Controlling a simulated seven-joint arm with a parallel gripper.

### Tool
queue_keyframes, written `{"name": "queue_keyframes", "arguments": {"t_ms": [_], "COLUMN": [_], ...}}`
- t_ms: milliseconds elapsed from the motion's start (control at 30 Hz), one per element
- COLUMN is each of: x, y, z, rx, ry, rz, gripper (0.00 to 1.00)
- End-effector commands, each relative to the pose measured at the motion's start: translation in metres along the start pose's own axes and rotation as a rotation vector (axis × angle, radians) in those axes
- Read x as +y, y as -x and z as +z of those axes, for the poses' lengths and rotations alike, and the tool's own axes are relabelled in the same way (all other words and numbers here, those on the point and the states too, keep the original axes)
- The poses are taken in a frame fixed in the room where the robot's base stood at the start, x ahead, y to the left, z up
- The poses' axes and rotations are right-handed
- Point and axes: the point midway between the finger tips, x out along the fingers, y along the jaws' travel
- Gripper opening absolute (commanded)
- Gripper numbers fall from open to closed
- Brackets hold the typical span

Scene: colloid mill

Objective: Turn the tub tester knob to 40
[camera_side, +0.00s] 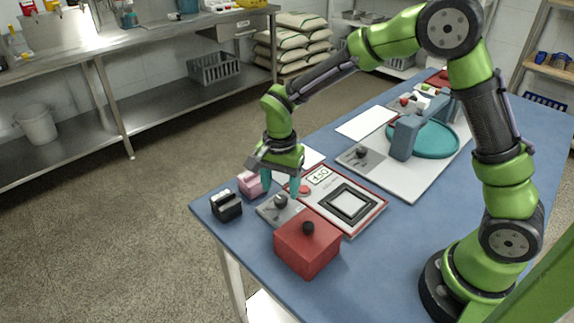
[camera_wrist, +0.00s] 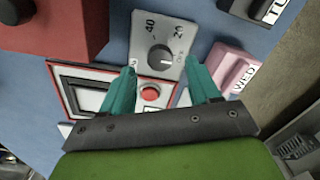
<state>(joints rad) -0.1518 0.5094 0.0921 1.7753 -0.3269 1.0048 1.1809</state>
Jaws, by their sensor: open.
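The dark round knob (camera_wrist: 161,58) sits on a grey plate (camera_wrist: 165,18) marked 40 at its upper left and 20 at its upper right in the wrist view. A small pale mark shows on the knob's lower right; its exact reading is hard to tell. In the side view the knob (camera_side: 281,201) is on its grey plate (camera_side: 267,210) near the table's left end. My gripper (camera_side: 281,194) is open and points down above the plate, its teal fingers on either side of the knob. In the wrist view my gripper (camera_wrist: 161,65) shows empty, apart from the knob.
A red box (camera_side: 307,247) with a black knob stands in front. A white panel with a red button and a 1:30 display (camera_side: 319,176) lies to the right. A pink block (camera_side: 250,184) and a black block (camera_side: 226,206) stand close on the left, near the table edge.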

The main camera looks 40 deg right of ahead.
Motion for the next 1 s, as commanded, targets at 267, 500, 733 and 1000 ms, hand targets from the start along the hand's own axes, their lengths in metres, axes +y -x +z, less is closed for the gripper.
{"name": "queue_keyframes", "arguments": {"t_ms": [267,500,733,1000], "x": [0.0,0.0,0.0,0.0], "y": [-0.031,-0.033,-0.033,-0.033], "z": [0.0,0.0,0.0,0.0], "rx": [0.0,0.0,0.0,0.001], "ry": [0.0,0.0,0.001,0.001], "rz": [0.001,-0.001,-0.001,-0.001], "gripper": [0.61,0.61,0.4,0.05]}}
